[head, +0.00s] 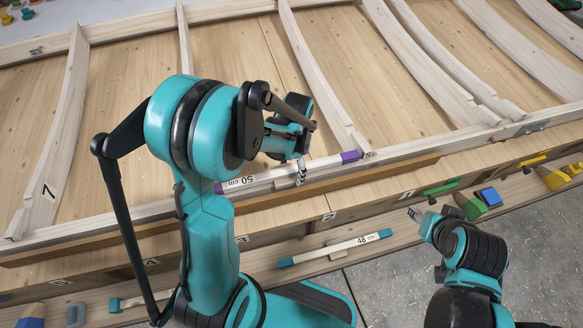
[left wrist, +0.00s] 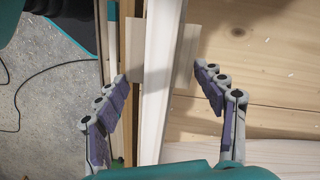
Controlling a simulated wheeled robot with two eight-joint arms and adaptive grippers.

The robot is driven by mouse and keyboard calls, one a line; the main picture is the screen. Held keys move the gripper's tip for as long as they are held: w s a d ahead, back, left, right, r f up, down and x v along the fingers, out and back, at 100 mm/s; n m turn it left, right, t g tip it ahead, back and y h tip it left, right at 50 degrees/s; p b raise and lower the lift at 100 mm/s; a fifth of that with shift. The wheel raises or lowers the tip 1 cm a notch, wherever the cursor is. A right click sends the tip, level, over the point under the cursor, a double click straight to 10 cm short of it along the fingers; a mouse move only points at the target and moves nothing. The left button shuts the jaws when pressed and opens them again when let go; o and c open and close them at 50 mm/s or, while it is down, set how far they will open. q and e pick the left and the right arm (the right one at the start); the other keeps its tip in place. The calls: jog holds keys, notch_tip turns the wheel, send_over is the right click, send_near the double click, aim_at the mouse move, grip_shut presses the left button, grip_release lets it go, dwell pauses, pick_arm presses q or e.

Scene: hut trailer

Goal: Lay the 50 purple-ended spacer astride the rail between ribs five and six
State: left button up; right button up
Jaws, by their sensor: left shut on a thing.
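The spacer (head: 327,166) is a pale bar with purple ends and an upside-down "50 cm" label. In the head view it lies along the front rail (head: 400,147), its right end close to the foot of a rib (head: 318,75). Its left end is beside my arm. My left gripper (head: 300,160) is over the bar's middle, shut on it. In the left wrist view the fingers (left wrist: 162,85) stand on both sides of a long pale bar; contact is hard to see. My right gripper (head: 413,212) is low at the right, with its fingers too small to judge.
A teal-ended "48 cm" spacer (head: 335,249) lies on the lower plank. Green (head: 440,188) and yellow (head: 533,160) clamps sit along the front edge at right. More curved ribs (head: 430,55) cross the panel. My left arm hides part of the rail and a rib.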

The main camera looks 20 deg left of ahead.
pick_arm(q)
jog(key=shift+f+b, duration=0.6)
dwell(0.6)
jog(key=o, duration=1.9)
jog(key=r, duration=0.8)
jog(key=w+r, duration=0.1)
jog(key=r, duration=0.3)
jog(key=shift+w+d, duration=0.1)
jog(key=shift+d, duration=0.05)
